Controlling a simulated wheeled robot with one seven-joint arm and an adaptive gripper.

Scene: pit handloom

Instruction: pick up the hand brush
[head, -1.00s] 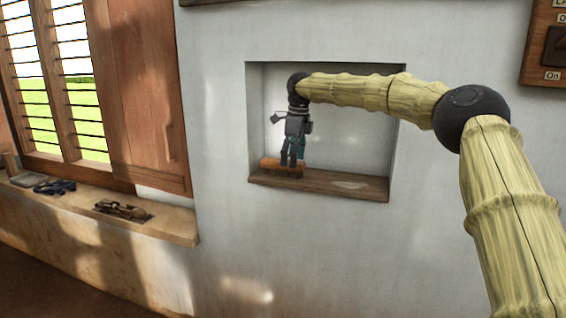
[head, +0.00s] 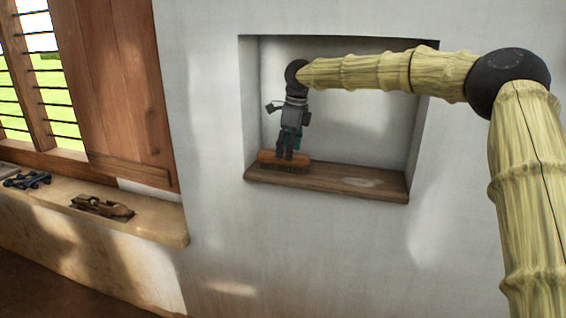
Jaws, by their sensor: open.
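The hand brush (head: 267,158) lies at the left end of the wooden shelf in the wall niche. It has an orange-brown wooden back on top and dark bristles below. My gripper (head: 285,157) points down into the niche, with its fingertips at the middle of the brush's back. The jaws are open. The fingers cover part of the brush, and I cannot tell whether they touch it or stand just in front of it.
The niche's wooden shelf (head: 345,183) is bare to the right, except for a pale patch. The niche walls stand close on the left. A window ledge (head: 150,223) at the left holds a wooden plane-like tool (head: 103,207) and a dark blue tool (head: 27,180).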

